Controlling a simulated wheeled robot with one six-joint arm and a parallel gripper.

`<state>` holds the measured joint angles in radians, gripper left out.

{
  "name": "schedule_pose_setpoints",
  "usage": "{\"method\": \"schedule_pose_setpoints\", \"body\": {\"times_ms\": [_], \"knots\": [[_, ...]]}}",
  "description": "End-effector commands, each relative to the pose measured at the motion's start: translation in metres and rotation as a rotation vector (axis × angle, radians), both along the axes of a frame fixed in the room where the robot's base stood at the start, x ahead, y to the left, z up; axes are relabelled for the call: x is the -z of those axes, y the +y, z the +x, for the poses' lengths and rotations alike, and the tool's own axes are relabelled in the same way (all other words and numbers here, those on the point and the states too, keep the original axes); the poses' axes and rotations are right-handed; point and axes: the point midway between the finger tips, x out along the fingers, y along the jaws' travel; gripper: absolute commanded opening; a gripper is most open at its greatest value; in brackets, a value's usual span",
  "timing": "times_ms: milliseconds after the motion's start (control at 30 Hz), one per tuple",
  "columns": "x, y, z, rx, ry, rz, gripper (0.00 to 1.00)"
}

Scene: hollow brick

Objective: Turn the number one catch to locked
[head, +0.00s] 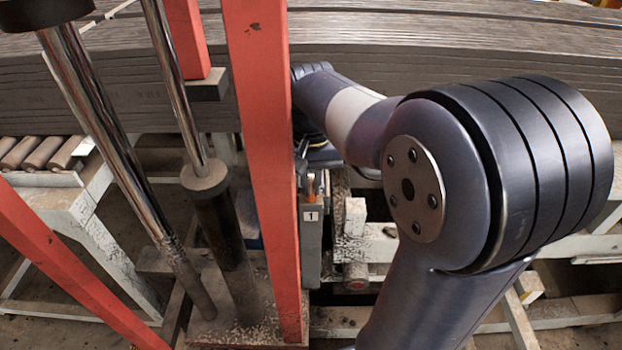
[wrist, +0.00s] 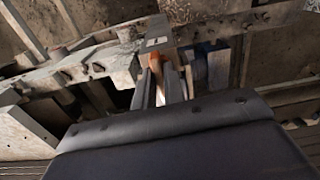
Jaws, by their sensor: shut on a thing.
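The number one catch is a narrow grey post with a white "1" label (head: 311,216) in the head view, just right of the red upright. Its small orange lever (head: 311,184) shows above the label. In the wrist view the grey post (wrist: 158,30) runs to the top, and the orange lever (wrist: 168,54) lies at my fingertips. My gripper (wrist: 165,80) is shut on the lever, one finger on each side. I cannot tell which marked position the lever is at.
A red upright (head: 262,150) stands close to the left of the catch. Chrome rods (head: 110,130) and a dark cylinder (head: 228,240) stand further left. A long stack of grey boards (head: 450,55) crosses the back. Pale, worn frame beams (head: 400,240) lie right of the catch.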

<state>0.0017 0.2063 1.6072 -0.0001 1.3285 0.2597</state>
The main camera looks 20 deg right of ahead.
Motion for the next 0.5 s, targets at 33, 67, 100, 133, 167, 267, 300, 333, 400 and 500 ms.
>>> {"method": "schedule_pose_setpoints", "body": {"times_ms": [33, 67, 100, 133, 167, 267, 300, 333, 400, 500], "knots": [[-0.0017, 0.0000, 0.0000, 0.025, 0.000, 0.000, 0.00], [-0.0015, 0.0000, 0.0001, 0.039, 0.000, 0.000, 0.00], [-0.0012, 0.0000, 0.0001, 0.053, 0.000, 0.000, 0.00], [-0.0010, -0.0001, 0.0002, 0.061, -0.001, 0.000, 0.00], [-0.0008, 0.0000, 0.0002, 0.066, -0.001, 0.000, 0.00], [-0.0004, 0.0000, 0.0003, 0.071, -0.001, 0.000, 0.00], [-0.0004, 0.0000, 0.0003, 0.070, -0.001, 0.001, 0.00], [-0.0004, 0.0000, 0.0003, 0.070, -0.001, 0.001, 0.00], [-0.0005, 0.0000, 0.0003, 0.070, -0.002, 0.000, 0.00], [-0.0005, 0.0000, 0.0004, 0.070, -0.002, 0.000, 0.16]]}}
